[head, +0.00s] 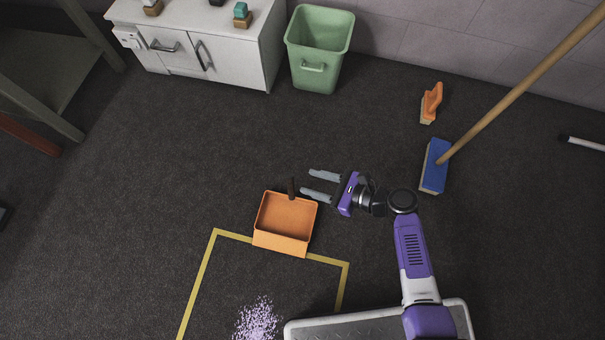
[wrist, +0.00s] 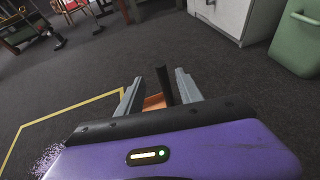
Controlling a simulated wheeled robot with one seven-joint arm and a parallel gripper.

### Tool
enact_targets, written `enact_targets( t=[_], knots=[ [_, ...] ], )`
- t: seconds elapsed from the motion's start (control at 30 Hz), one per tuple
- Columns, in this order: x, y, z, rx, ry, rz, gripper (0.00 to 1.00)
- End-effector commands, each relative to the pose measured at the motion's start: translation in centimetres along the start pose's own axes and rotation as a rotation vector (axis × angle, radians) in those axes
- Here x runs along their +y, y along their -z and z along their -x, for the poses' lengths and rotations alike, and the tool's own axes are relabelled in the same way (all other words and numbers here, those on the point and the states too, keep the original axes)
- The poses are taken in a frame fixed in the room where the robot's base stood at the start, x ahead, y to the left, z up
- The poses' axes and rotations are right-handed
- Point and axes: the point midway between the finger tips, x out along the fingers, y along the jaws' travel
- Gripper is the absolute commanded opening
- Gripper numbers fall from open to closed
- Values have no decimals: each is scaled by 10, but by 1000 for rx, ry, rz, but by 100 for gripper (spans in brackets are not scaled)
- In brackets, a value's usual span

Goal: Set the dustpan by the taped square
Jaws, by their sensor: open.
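The orange dustpan (head: 284,215) sits on the dark floor at the far edge of the yellow taped square (head: 199,278), overlapping part of that tape line. Its dark handle (head: 292,188) points away from the square. My gripper (head: 308,182) is open and empty, just right of the handle in the head view. In the wrist view the handle (wrist: 163,85) shows between the two fingers, with a gap on each side; the orange pan (wrist: 153,102) is mostly hidden behind my gripper body. I cannot tell whether a finger touches the handle.
Purple bits (head: 257,320) lie scattered inside the square. A blue broom (head: 435,166) and an orange brush (head: 432,102) are to the right. A green bin (head: 319,50) and a white cabinet (head: 190,50) stand at the back. The floor left of the dustpan is clear.

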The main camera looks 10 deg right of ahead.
Motion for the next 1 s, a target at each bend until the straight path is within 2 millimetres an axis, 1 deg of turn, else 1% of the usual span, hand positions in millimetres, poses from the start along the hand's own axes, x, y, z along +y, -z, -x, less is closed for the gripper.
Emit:
enact_targets(
  t=[0.1,0.37,0.47,0.53,0.57,0.6,0.67,0.7,0.77,0.8,0.87,0.9,0.97,1.0],
  knots=[
    [0,0,6,0,1,0,43],
    [1,2,7,5,3,6,43],
    [9,17,14,51,22,57,43],
    [20,36,26,116,49,141,43],
    [26,45,32,154,63,190,43],
    [34,59,44,210,82,265,43],
    [47,76,63,301,109,397,43],
    [55,86,78,363,124,492,43],
    [65,95,101,453,144,639,43],
    [72,98,117,511,152,736,43],
    [82,97,140,594,162,885,43],
    [88,94,156,648,165,986,43],
    [96,85,180,726,169,1137,43],
    [102,76,195,776,168,1241,43]
  ],
)
